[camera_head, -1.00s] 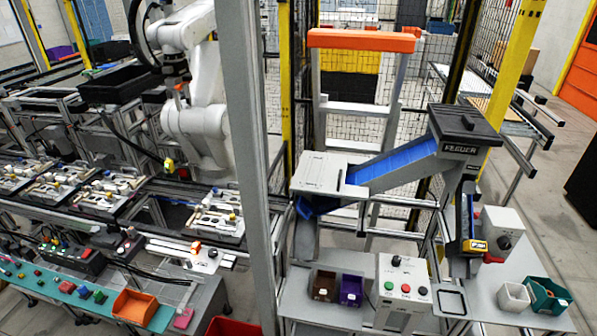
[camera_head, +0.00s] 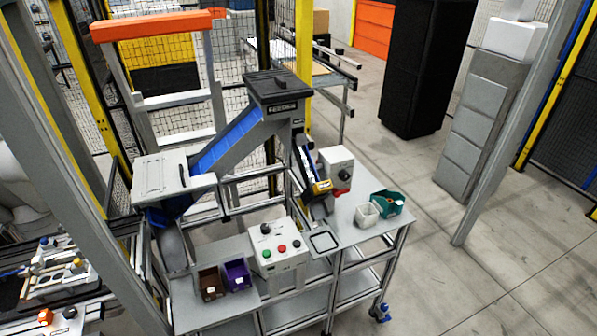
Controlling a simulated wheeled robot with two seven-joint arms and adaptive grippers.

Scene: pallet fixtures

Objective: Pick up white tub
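A small white tub (camera_head: 367,214) stands upright on the right part of the grey workstation table (camera_head: 345,232). A green bin (camera_head: 388,203) stands just behind it to the right, touching or nearly touching it. Neither of my grippers shows in the head view.
A control box with buttons (camera_head: 280,248) stands left of the tub, with a brown bin (camera_head: 211,283) and a purple bin (camera_head: 236,274) farther left. A feeder with a blue conveyor (camera_head: 227,140) rises behind. A metal post (camera_head: 520,120) stands at right. Open floor (camera_head: 450,270) lies to the right.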

